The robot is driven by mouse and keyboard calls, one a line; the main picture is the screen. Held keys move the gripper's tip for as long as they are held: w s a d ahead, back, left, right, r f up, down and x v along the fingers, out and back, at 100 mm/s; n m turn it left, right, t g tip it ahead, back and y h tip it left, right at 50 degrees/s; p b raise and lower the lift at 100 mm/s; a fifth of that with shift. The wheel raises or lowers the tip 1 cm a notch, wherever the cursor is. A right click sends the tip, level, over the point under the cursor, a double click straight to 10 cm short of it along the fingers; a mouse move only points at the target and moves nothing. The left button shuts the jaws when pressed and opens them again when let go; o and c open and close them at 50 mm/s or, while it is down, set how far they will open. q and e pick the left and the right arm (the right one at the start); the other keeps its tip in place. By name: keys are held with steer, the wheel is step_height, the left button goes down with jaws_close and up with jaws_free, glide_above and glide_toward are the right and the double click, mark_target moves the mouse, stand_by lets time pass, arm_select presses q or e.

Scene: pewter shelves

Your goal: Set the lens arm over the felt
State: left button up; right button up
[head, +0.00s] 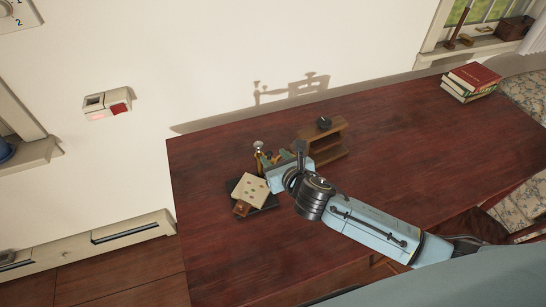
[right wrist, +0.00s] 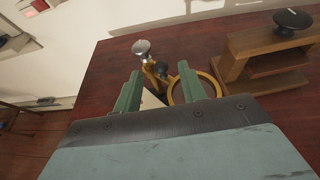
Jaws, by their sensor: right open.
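The brass lens arm shows beyond my fingertips in the right wrist view: a ring (right wrist: 173,95), partly behind the right finger, and a post with a silver knob (right wrist: 141,47). In the head view the post (head: 259,148) stands behind a cream square board with small spots (head: 246,190). A dark flat pad (head: 267,199) lies under the board; I cannot tell whether this is the felt. My right gripper (right wrist: 158,84) is open, its green fingers apart close to the lens arm, with contact unclear. My left gripper is not in view.
A small wooden step stand (head: 328,140) with a black knob-like piece (head: 323,122) is close to the right of my gripper. A small brown block (head: 241,208) sits by the board. Books (head: 470,82) are stacked at the far right. The table's (head: 420,130) middle is clear.

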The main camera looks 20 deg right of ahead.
steer(key=shift+x, duration=0.95)
jaws_close()
